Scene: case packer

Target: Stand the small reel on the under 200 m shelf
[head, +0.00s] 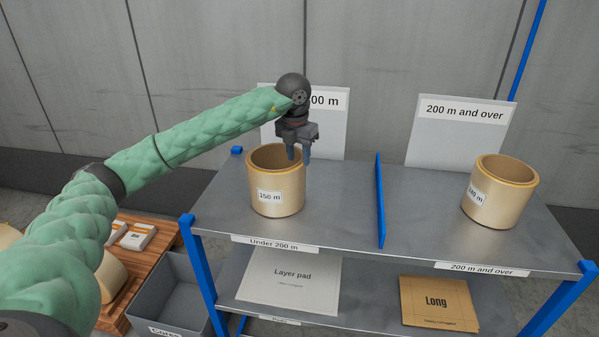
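A tan reel (277,196) labelled 150 m stands upright on the left bay of the top shelf (335,215), behind the edge label "Under 200 m" (275,244). My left gripper (299,154) points down at the reel's right rim, its two fingers apart with the rim wall seemingly between them. Whether they press on the wall cannot be told. A second tan reel (503,200), its label partly turned away, stands in the right bay, behind the "200 m and over" edge label (482,269). My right gripper is not in view.
A blue divider (380,200) splits the top shelf. Sign boards (460,130) stand behind it. A layer pad (290,281) and a "Long" carton (438,303) lie on the lower shelf. A grey bin (175,292) and a wooden pallet (160,238) with goods are at left.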

